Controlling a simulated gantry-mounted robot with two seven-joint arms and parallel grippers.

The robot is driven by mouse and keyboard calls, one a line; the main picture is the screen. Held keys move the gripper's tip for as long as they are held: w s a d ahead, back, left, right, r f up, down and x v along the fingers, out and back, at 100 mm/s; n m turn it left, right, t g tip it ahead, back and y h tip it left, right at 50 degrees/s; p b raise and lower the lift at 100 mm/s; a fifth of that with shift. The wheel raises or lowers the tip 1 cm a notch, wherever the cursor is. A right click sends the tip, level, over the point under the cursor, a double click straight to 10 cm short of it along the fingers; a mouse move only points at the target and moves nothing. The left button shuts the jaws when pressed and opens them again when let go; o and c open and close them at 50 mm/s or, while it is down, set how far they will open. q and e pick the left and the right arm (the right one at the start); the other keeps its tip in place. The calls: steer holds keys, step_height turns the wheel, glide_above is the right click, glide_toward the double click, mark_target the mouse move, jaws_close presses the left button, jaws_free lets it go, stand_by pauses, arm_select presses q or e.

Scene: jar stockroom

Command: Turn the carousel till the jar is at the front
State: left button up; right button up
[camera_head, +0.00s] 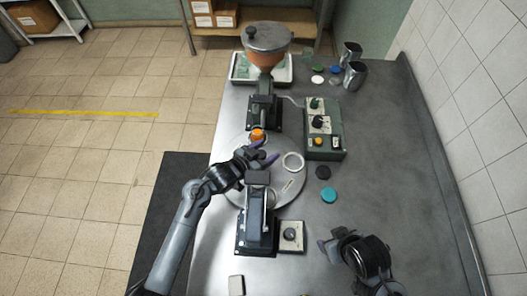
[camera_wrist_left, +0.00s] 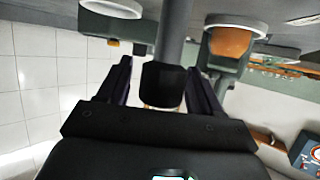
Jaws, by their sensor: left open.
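The carousel (camera_head: 233,196) is a round grey metal disc on the bench, partly hidden by my left arm and a dark machine. A jar with orange contents (camera_head: 258,135) stands at its far side, near the dispenser; an orange-filled jar (camera_wrist_left: 232,42) also shows in the left wrist view. My left gripper (camera_head: 267,152) is open over the disc, between these two. In the wrist view a dark post (camera_wrist_left: 165,85) shows between its fingers; contact cannot be told. My right gripper (camera_head: 328,242) is over the bench, right of the disc.
A dispenser with hopper (camera_head: 267,40) stands behind the disc, a dark press (camera_head: 257,220) in front. A green control box (camera_head: 323,142) and a small knob box (camera_head: 291,236) stand to the right. Black (camera_head: 322,172) and teal (camera_head: 329,195) lids lie nearby.

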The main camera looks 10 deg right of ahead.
arm_select(q)
steer(key=shift+a, duration=0.1)
steer(key=v, duration=1)
steer(key=shift+s+a+r+b, duration=0.2)
steer(key=shift+r+b, duration=0.05)
steer(key=shift+b, duration=0.15)
